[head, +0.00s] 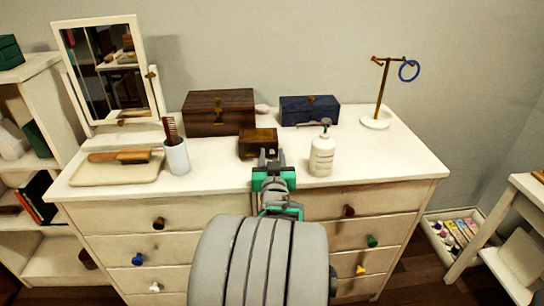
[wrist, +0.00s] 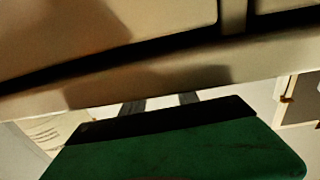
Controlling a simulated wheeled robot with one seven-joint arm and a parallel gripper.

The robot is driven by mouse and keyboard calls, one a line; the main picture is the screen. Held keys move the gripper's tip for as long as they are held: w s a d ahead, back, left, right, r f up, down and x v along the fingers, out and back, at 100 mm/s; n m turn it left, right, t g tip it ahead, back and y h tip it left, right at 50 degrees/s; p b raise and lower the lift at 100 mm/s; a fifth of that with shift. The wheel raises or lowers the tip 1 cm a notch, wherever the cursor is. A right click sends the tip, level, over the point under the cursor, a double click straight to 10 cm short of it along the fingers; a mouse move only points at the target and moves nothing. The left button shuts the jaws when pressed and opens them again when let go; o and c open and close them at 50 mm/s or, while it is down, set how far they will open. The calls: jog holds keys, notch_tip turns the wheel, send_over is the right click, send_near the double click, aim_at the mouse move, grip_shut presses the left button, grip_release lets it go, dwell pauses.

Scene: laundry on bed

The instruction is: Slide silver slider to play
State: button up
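No silver slider can be made out in either view. A small dark brown wooden box (head: 258,142) with a brass-coloured front fitting sits near the front middle of the white dresser top (head: 225,178). It may carry the slider, but I cannot tell. My gripper (head: 268,158), with green and dark parts, is just in front of this box and partly covers its lower front. In the wrist view the two dark fingertips of my gripper (wrist: 160,102) stand apart with nothing seen between them. Whether they touch the box cannot be told.
A white pump bottle (head: 321,155) stands close right of my gripper. A white cup with a comb (head: 176,156) and a tray with a brush (head: 118,168) are left. A larger brown box (head: 219,112), a blue box (head: 309,110) and a ring stand (head: 375,123) are behind.

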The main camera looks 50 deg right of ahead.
jog(key=v, duration=0.6)
jog(key=shift+s+a, duration=0.25)
jog(key=shift+s, duration=0.05)
jog(key=shift+s+a, duration=0.25)
jog(key=shift+a, duration=0.25)
